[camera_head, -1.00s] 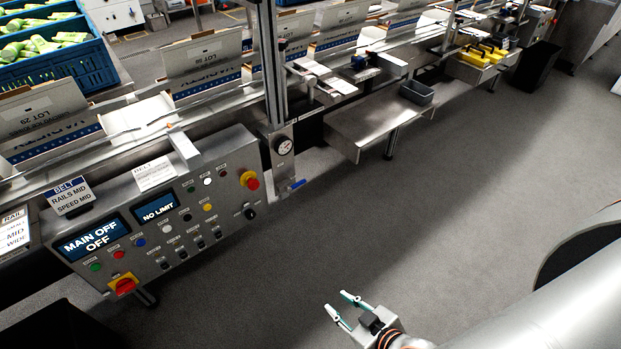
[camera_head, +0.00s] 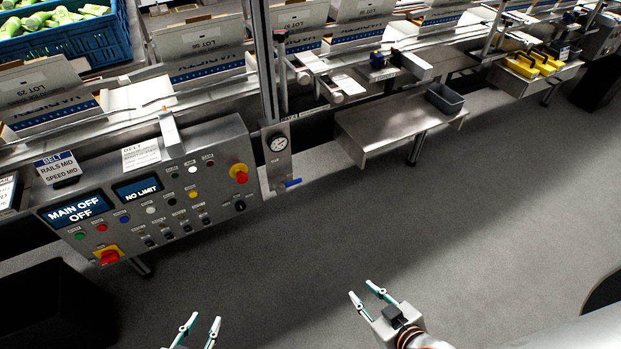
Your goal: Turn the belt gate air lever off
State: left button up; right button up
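The belt gate air lever appears to be the small blue handle (camera_head: 291,183) at the foot of the upright plate below a round pressure gauge (camera_head: 278,143). It points sideways to the right. My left gripper (camera_head: 203,319) is at the bottom edge, open and empty, well below the control panel. My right gripper (camera_head: 363,290) is open and empty over the floor, below and right of the lever. Neither gripper touches anything.
A steel shelf (camera_head: 385,122) with a grey bin (camera_head: 444,98) juts out to the right. A black box (camera_head: 50,305) stands lower left. The floor between is clear.

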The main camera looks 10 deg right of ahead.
aim_at(281, 188)
jog(key=i+l, duration=0.1)
jog(key=l, duration=1.55)
jog(key=i, duration=0.05)
